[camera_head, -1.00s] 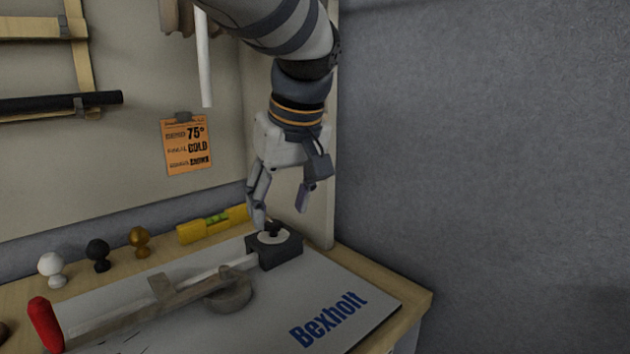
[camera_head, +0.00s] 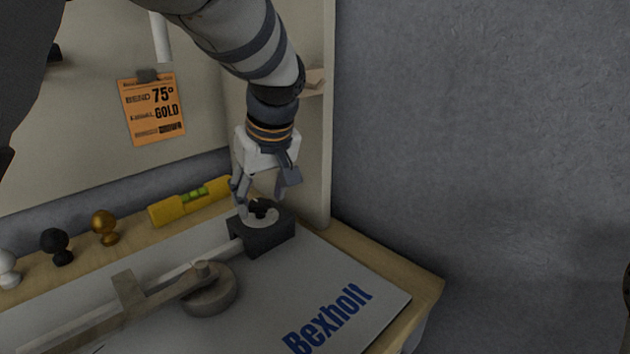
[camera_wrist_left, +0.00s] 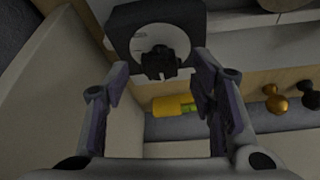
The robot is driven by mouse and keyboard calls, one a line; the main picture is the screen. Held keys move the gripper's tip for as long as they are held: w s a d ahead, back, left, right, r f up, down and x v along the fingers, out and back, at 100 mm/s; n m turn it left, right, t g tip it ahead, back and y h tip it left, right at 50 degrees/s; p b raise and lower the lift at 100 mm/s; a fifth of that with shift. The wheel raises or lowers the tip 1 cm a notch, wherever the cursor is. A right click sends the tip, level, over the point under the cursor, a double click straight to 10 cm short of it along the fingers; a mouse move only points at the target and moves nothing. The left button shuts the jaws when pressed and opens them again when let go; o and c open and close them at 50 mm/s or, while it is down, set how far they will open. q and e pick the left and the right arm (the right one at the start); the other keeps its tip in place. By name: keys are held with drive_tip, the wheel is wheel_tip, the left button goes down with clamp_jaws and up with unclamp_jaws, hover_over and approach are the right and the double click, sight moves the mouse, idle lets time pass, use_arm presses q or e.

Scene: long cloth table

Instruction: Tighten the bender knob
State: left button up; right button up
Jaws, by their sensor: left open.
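The bender knob (camera_head: 262,206) is a small black lobed knob on a pale disc, on top of a black block (camera_head: 262,238) at the right end of the bender. The bender (camera_head: 128,302) has a grey metal arm, a round die (camera_head: 208,290) and a pale rod running to the block. My left gripper (camera_head: 264,196) is open just above the knob, pointing down. In the left wrist view the knob (camera_wrist_left: 160,64) lies ahead between the two open fingers (camera_wrist_left: 160,85); I cannot tell whether they touch it. My right gripper is not in view.
A yellow level (camera_head: 190,203) lies behind the block, with gold (camera_head: 104,226), black (camera_head: 56,244) and white (camera_head: 6,268) ball knobs to its left. An orange note (camera_head: 153,108) hangs on the back board. A side panel (camera_head: 314,130) stands close right of my left arm.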

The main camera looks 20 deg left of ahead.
use_arm(q)
drive_tip(key=shift+a+f, duration=0.1)
drive_tip(key=shift+f, duration=0.15)
drive_tip(key=c, duration=1.1)
drive_tip(key=shift+c, duration=0.2)
drive_tip(key=shift+m, duration=0.3)
drive_tip(key=m, duration=0.2)
drive_tip(key=m+t+h, duration=0.1)
drive_tip(key=m, duration=0.1)
drive_tip(key=shift+s+a+m+h, duration=0.1)
drive_tip(key=shift+a+m+h, duration=0.1)
drive_tip(key=shift+m+h, duration=0.15)
drive_tip(key=shift+a+m+t+h, duration=0.15)
drive_tip(key=shift+m+h, duration=0.35)
drive_tip(key=shift+m, duration=0.8)
drive_tip(key=shift+a+m+t+h, duration=0.15)
drive_tip(key=shift+m+h, duration=0.3)
drive_tip(key=shift+m, duration=0.8)
